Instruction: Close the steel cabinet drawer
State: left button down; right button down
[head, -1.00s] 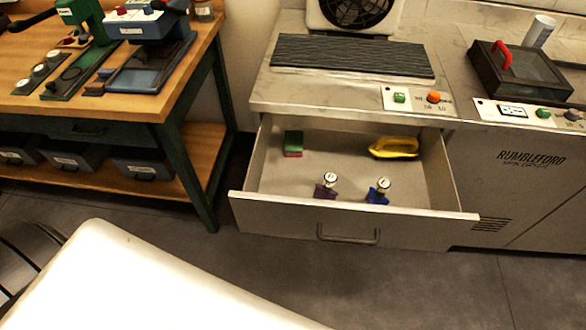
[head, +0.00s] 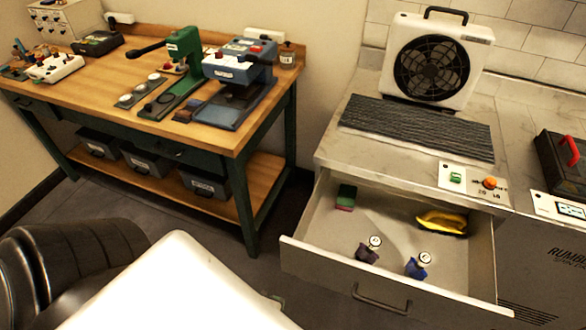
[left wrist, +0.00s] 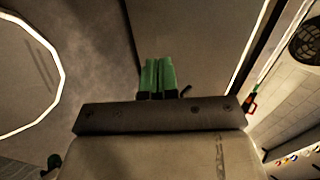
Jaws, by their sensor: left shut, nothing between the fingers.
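The steel cabinet drawer (head: 390,284) is pulled open below the counter in the head view, with a bar handle (head: 381,299) on its front. Inside lie a green and red block (head: 346,197), a yellow object (head: 442,222) and two small bottles with round white tops, one purple (head: 368,251) and one blue (head: 417,266). My left gripper (left wrist: 158,78) shows in the left wrist view with its green fingers together and nothing between them. Its distance from the drawer is unclear. My right gripper is not in view.
A wooden workbench (head: 130,84) with green legs, presses and lower bins (head: 203,184) stands left of the cabinet. A fan (head: 436,62) and a dark ribbed mat (head: 417,127) sit on the counter. Grey floor lies open between bench and drawer.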

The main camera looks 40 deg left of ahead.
pick_arm(q)
send_near(297, 267)
notch_tip(297, 267, down, 4)
jog(key=shift+w+a+f+p, duration=0.1)
jog(key=shift+w+a+p, duration=0.15)
jog(key=shift+w, duration=0.5)
jog(key=shift+w+a+f+p, duration=0.1)
jog(key=shift+w+a+p, duration=0.15)
jog(key=shift+w, duration=0.5)
jog(key=shift+w+a+f+p, duration=0.1)
jog(key=shift+w+a+p, duration=0.15)
jog(key=shift+w, duration=0.5)
